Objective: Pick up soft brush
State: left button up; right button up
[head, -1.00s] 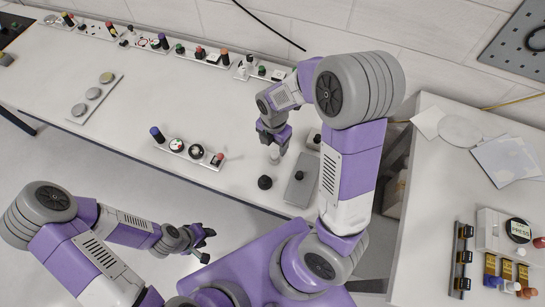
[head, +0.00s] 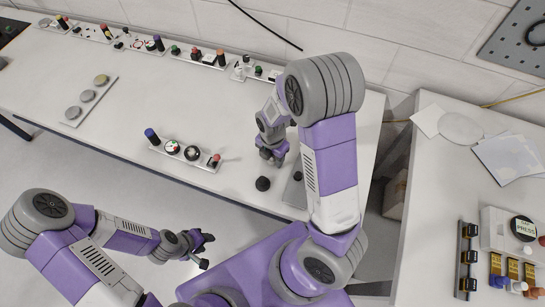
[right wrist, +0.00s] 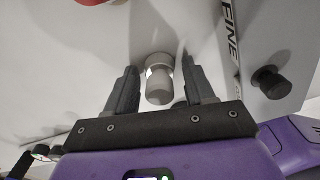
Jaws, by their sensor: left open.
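A small upright grey and white piece (right wrist: 159,80) with a pale band, which looks like the soft brush, stands between the fingers of my right gripper (right wrist: 161,74) in the right wrist view. Gaps show on both sides of it, so the gripper is open around it. In the head view my right gripper (head: 272,157) is low over the front of the white table (head: 228,115) and hides the piece. My left gripper (head: 206,250) is open and empty in front of the table, at lower left.
A grey plate (head: 295,188) lies right of my right gripper; its "FINE" lettering and black knob (right wrist: 271,82) show in the wrist view. A side table (head: 433,170) stands right.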

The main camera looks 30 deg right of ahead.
jog(key=c, duration=0.8)
notch_tip(320, 180, up, 10)
jog(key=p, duration=0.3)
jog(key=o, duration=0.4)
jog(key=c, duration=0.3)
